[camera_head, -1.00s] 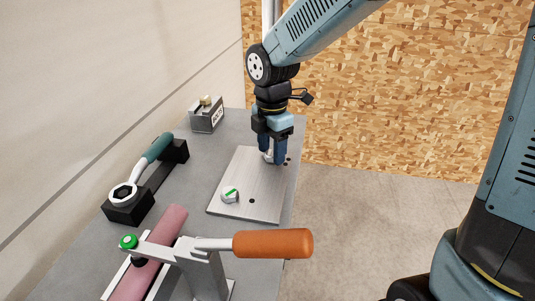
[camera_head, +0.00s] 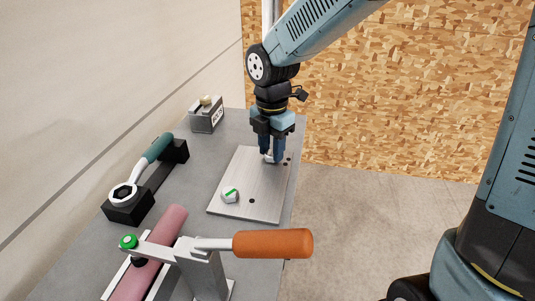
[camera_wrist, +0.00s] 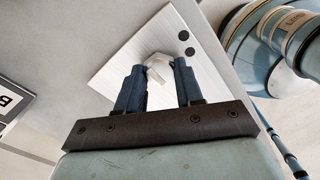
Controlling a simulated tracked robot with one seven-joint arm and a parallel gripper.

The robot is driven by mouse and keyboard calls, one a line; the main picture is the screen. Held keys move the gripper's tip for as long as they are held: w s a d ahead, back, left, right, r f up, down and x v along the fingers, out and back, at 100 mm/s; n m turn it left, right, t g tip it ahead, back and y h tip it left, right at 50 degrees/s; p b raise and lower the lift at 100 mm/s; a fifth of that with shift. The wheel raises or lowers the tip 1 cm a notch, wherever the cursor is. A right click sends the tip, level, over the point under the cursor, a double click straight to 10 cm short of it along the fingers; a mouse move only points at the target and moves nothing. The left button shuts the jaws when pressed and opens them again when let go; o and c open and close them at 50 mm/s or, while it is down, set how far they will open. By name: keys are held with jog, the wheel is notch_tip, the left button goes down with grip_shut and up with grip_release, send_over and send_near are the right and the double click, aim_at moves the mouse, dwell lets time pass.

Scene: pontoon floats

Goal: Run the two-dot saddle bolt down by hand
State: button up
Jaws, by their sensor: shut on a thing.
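A pale metal plate (camera_head: 237,182) lies flat on the grey bench top. Two dark dots (camera_head: 287,161) mark its far right corner, and they show large in the wrist view (camera_wrist: 186,42). My gripper (camera_head: 271,160) points down over this corner and is shut on a light metal bolt head (camera_wrist: 157,66) beside the dots. The fingers hide much of the bolt, and I cannot see how far its head stands off the plate. A second bolt head (camera_head: 229,195) with a green stripe sits at the plate's near left, apart from my gripper.
A wrench with a teal grip (camera_head: 155,149) rests on black blocks at the left. A clamp with an orange handle (camera_head: 272,243) holds a pink tube (camera_head: 168,228) in front. A small grey box (camera_head: 207,118) stands at the back. A dark hole (camera_head: 252,201) shows in the plate.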

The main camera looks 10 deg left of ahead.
jog(key=m, duration=0.4)
jog(key=shift+m, duration=0.4)
jog(key=m, duration=0.3)
jog(key=shift+m, duration=2.2)
jog(key=shift+m, duration=0.5)
jog(key=m, duration=0.8)
jog(key=shift+f+m, duration=0.1)
jog(key=shift+m, duration=1.4)
